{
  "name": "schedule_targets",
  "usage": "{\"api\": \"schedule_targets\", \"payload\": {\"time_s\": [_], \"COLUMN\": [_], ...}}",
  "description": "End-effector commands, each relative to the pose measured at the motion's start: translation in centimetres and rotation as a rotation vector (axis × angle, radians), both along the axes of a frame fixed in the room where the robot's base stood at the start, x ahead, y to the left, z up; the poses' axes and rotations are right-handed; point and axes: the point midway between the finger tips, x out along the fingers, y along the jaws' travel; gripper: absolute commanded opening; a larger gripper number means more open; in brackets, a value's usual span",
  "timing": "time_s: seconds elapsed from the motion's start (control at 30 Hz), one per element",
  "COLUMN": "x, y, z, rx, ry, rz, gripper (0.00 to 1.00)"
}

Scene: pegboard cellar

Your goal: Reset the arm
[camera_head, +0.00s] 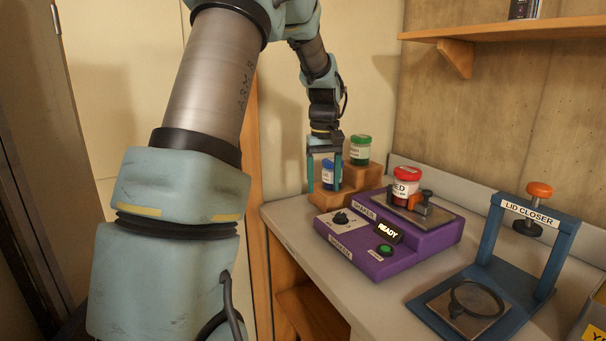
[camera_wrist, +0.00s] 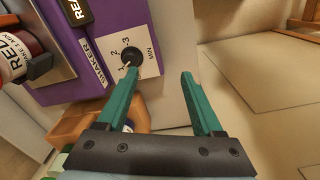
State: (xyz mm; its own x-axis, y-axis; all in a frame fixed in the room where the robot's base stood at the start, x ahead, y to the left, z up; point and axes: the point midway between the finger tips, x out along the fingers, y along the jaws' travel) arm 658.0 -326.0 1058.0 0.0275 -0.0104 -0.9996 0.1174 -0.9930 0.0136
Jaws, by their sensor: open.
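My gripper (camera_head: 324,165) is at the end of my raised arm, over the back left part of the workbench, with its teal fingers pointing down. In the wrist view my gripper (camera_wrist: 160,80) shows its two fingers spread apart with nothing between them. In the head view the fingers overlap a blue-labelled jar (camera_head: 327,174) on a wooden stepped stand (camera_head: 345,187); I cannot tell the gap between them. The left finger overlaps the area by the shaker's dial (camera_wrist: 128,58) in the wrist view.
A purple shaker (camera_head: 400,245) showing READY stands right of the gripper, holding a red-lidded jar (camera_head: 405,182). A green-lidded jar (camera_head: 360,150) is on the stand's upper step. A blue lid closer (camera_head: 490,235) stands at the right. A wooden shelf (camera_head: 500,32) hangs above.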

Motion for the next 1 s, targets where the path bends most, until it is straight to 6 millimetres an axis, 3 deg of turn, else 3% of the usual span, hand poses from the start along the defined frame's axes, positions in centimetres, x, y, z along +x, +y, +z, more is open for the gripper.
{"api": "schedule_targets", "payload": {"time_s": [0.03,0.2,0.33,0.5,0.7,1.0], "x": [-1.6,-7.6,-12.7,-17.8,-19.8,-19.8], "y": [2.3,8.7,12.5,15.4,16.3,16.2], "z": [-0.3,-2.3,-3.8,-5.4,-6.0,-6.0], "rx": [-0.001,-0.005,-0.001,0.007,0.011,0.011], "ry": [-0.007,-0.049,-0.079,-0.104,-0.114,-0.113], "rz": [-0.013,-0.092,-0.145,-0.196,-0.217,-0.217], "gripper": [0.68,0.68,0.68,0.68,0.68,0.68]}}
